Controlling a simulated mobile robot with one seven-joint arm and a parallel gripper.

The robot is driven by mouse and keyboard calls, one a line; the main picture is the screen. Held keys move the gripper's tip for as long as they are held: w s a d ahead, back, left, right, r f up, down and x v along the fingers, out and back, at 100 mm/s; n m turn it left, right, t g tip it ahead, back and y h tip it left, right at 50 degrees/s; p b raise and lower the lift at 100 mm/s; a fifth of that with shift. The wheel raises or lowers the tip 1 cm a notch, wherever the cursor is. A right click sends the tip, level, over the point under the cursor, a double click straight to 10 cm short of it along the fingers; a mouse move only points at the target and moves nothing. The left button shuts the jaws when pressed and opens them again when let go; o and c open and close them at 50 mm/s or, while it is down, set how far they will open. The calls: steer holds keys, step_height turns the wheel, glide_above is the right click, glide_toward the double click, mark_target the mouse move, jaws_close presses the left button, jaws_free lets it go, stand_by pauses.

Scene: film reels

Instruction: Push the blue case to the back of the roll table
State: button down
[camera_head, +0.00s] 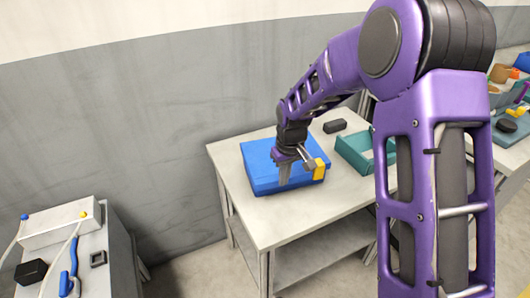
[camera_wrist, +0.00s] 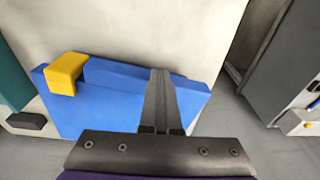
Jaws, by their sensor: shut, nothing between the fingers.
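The blue case (camera_head: 258,168) lies flat on the pale roll table (camera_head: 300,221), towards its back left part. A yellow piece (camera_head: 319,168) sits on its near right edge. My gripper (camera_head: 284,183) points down at the case's near side, left of the yellow piece, with its fingers together and empty. In the wrist view the blue case (camera_wrist: 105,108) fills the middle, and my gripper's fingers (camera_wrist: 161,75) reach its near edge. I cannot tell whether they touch it. My gripper hides part of the case.
A black block (camera_head: 335,126) and a teal tray (camera_head: 355,155) stand on the table right of the case. The table's front part is bare. A grey wall is behind. A cabinet with a white box (camera_head: 60,225) stands apart at the left.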

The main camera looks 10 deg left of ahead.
mark_target(270, 164)
steer(key=shift+w+a+p, duration=0.35)
steer(key=shift+w+a, duration=0.75)
steer(key=shift+w, duration=0.5)
steer(key=shift+w+a+p, duration=0.3)
steer(key=shift+w+a, duration=0.75)
steer(key=shift+w, duration=0.55)
steer(key=shift+w+a+p, duration=0.35)
steer(key=shift+w+a, duration=0.75)
steer(key=shift+w, duration=0.5)
steer(key=shift+s+d, duration=0.45)
steer(key=shift+s, duration=0.2)
steer(key=shift+s+d, duration=0.4)
steer(key=shift+s, duration=0.25)
steer(key=shift+r, duration=0.1)
steer(key=shift+r+p, duration=1.65)
steer(key=shift+r, duration=1.25)
